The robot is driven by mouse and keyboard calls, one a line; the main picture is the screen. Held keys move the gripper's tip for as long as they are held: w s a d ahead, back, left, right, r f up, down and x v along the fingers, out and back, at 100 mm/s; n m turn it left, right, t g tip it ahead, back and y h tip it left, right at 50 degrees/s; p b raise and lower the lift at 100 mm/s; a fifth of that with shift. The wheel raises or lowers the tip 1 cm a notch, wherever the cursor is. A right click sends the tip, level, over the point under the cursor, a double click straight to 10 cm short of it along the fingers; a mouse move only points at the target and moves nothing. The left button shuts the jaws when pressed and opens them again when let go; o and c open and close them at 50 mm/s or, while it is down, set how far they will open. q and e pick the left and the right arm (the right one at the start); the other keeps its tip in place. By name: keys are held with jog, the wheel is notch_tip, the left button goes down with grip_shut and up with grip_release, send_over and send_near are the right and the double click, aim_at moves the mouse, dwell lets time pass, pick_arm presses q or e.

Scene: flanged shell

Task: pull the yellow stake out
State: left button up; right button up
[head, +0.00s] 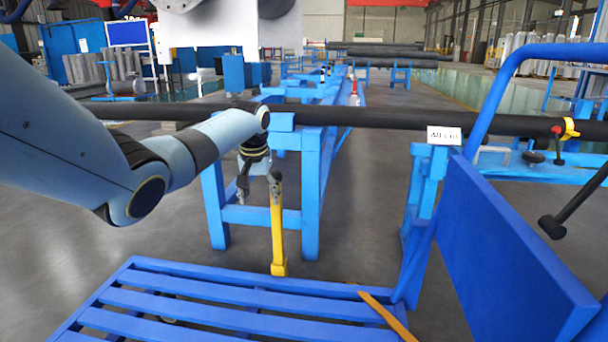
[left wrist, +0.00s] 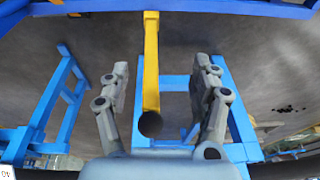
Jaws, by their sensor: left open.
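The yellow stake (head: 278,235) stands upright in the head view, just beyond the blue slatted frame, with a dark top end. In the left wrist view the yellow stake (left wrist: 151,65) runs down the middle, its dark round end nearest the camera. My left gripper (head: 243,187) points down, close to the left of the stake's top in the head view. In the left wrist view my left gripper (left wrist: 162,65) is open, with a finger on each side of the stake and a visible gap to each. My right gripper is not in view.
A blue slatted frame (head: 220,299) fills the front, with an orange strip (head: 388,314) at its right. A long black pipe (head: 380,117) crosses behind on a blue stand (head: 313,180). A blue panel (head: 510,255) stands at the right. Grey floor (head: 350,225) is clear between.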

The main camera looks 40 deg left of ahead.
pick_arm(q)
jog(key=w+a+r+t+b, duration=0.2)
jog(key=w+r, duration=0.5)
jog(key=shift+y, duration=0.3)
jog(key=b+x, duration=0.2)
jog(key=x, duration=0.1)
jog(key=b+x, duration=0.2)
jog(key=x, duration=0.1)
jog(key=b+x, duration=0.2)
jog(key=x, duration=0.2)
jog(key=shift+s+f+b, duration=0.15)
jog(key=shift+s+b, duration=0.2)
jog(key=shift+s, duration=0.05)
jog(key=shift+w+f, duration=0.1)
jog(key=shift+w, duration=0.05)
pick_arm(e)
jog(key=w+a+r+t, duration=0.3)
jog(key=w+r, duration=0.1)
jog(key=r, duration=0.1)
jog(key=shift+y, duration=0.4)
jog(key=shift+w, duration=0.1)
pick_arm(q)
grip_shut()
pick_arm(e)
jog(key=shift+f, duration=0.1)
